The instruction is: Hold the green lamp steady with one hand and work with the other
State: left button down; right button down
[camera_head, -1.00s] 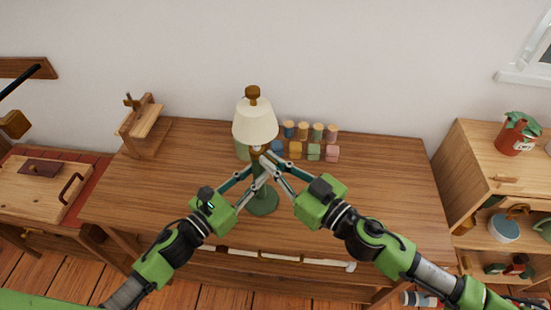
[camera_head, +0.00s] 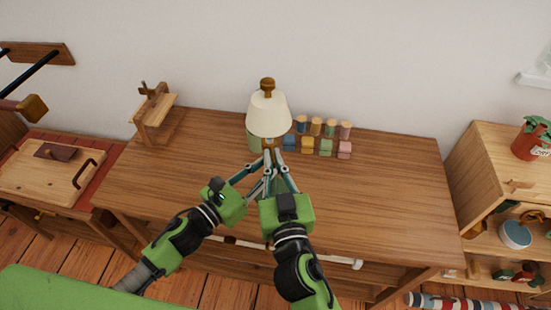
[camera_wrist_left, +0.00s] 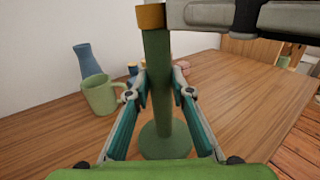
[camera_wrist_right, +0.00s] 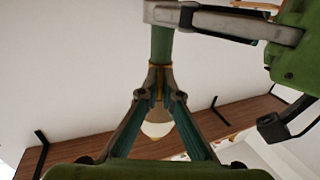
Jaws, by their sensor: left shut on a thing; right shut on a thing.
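The green lamp (camera_head: 268,118) stands upright on the wooden table, with a cream shade and a brown knob on top. Its green stem and round base show in the left wrist view (camera_wrist_left: 163,139). My left gripper (camera_wrist_left: 160,92) is shut around the stem, below a brass collar. My right gripper (camera_wrist_right: 158,82) is shut just under the shade, on the neck of a pale bulb (camera_wrist_right: 157,129) by the brass collar. Its exact contact is partly hidden by the fingers. In the head view both grippers meet at the lamp, and my right arm hides most of the base.
A green mug (camera_wrist_left: 101,95) and a blue vase (camera_wrist_left: 84,62) stand close behind the lamp. Several small coloured jars (camera_head: 325,145) are to its right. A wooden stand (camera_head: 154,112) is at the table's back left. The table's right side (camera_head: 400,190) is clear.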

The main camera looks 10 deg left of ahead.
jog(key=shift+a+r+h, duration=0.1)
jog(key=shift+r+h, duration=0.05)
jog(key=shift+h, duration=0.15)
dwell(0.4)
jog(key=c, duration=2.3)
grip_release()
jog(key=shift+o, duration=0.3)
jog(key=shift+y, duration=0.5)
